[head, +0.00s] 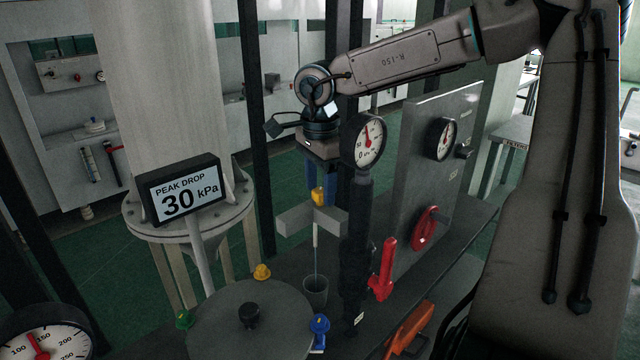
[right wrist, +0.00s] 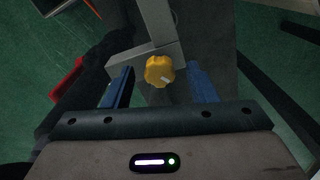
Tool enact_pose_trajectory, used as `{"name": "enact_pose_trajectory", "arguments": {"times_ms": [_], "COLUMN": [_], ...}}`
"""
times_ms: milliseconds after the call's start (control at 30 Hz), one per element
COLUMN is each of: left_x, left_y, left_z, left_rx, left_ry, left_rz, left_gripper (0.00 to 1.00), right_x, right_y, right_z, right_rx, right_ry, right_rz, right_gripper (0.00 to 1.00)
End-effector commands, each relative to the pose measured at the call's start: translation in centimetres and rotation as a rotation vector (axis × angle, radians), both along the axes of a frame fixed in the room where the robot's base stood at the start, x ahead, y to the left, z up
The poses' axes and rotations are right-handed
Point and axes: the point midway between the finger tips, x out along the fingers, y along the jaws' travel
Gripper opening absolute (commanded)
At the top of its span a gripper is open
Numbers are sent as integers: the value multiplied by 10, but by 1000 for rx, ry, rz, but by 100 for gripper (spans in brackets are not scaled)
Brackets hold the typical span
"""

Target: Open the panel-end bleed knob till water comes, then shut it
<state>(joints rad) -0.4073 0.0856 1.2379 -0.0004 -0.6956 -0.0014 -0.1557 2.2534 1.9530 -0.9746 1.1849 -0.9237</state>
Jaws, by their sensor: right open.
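A yellow bleed knob (head: 318,196) sits on a grey block (head: 295,220) below my right gripper (head: 321,188) in the head view. In the right wrist view the knob (right wrist: 158,70) has a white mark on its lower right and lies between the two blue fingers of my open right gripper (right wrist: 160,76). A gap shows on each side of it there. A pale spout (head: 316,236) hangs under the block, and a thin line runs from it to a dark cup (head: 315,290). I cannot tell whether that line is water. My left gripper is out of view.
A panel (head: 425,180) with a gauge (head: 440,139) and red handwheel (head: 425,228) stands right, near a red lever (head: 384,270). Another gauge (head: 368,140) is beside my gripper. A sign (head: 182,190) reads "PEAK DROP 30 kPa". A round lid (head: 235,325) stands in front.

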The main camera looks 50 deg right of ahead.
Motion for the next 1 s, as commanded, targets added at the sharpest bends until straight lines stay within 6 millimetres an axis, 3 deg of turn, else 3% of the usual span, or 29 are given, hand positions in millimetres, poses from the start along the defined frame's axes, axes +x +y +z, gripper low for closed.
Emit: {"name": "enact_pose_trajectory", "arguments": {"times_ms": [167, 400, 600, 1000], "left_x": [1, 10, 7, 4], "left_y": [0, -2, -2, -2], "left_z": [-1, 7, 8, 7], "left_rx": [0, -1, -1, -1], "left_ry": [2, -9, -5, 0], "left_rz": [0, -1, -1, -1], "left_gripper": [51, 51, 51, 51], "right_x": [1, 1, 0, 0], "right_y": [0, 0, -1, 0], "right_z": [21, 70, 99, 107], "right_rx": [-3, -4, -3, -1], "right_ry": [-3, -4, -2, -1], "right_rz": [-1, -2, -2, 0], "right_gripper": [52, 52, 52, 52]}}
